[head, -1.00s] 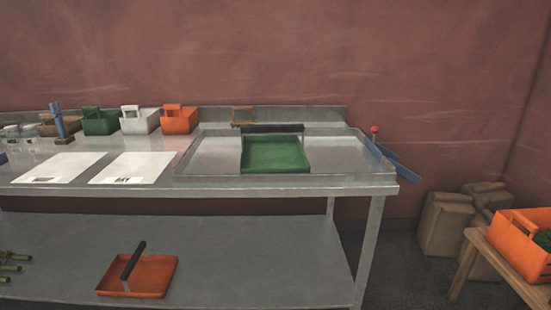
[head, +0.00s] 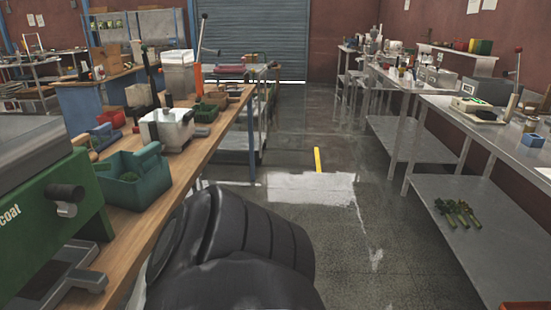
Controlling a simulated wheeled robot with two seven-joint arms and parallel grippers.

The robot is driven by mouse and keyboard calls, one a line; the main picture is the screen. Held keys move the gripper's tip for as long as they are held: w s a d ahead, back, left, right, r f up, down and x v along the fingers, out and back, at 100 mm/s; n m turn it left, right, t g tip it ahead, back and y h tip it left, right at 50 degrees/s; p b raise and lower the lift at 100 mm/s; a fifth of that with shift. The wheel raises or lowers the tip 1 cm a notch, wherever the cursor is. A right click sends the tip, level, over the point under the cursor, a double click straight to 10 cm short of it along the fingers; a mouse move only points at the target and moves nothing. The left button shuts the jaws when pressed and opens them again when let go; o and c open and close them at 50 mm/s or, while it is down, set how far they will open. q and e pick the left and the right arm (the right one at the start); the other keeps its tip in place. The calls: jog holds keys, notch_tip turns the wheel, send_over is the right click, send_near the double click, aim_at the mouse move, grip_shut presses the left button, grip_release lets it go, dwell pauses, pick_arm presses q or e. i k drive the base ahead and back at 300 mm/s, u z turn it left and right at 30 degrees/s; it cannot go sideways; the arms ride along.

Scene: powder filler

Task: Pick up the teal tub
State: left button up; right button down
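The teal tub (head: 139,186) stands on the wooden workbench at the left, next to a green machine. It is an open box with a raised handle, and something small and green lies inside it. Its lower left side is close to the machine, and I cannot tell whether they touch. Neither of my grippers shows in the head view. A dark, rounded arm part of mine fills the bottom middle, to the right of the tub.
The green machine (head: 62,225) stands at the near left. A white container (head: 167,128) and a red bin (head: 112,119) stand beyond the tub on the wooden bench (head: 178,178). Steel tables (head: 495,145) line the right. The aisle floor (head: 330,225) between is clear.

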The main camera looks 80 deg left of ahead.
aim_at(134, 181)
jog(key=u, duration=1.95)
jog(key=i, duration=1.6)
jog(key=u, duration=3.2)
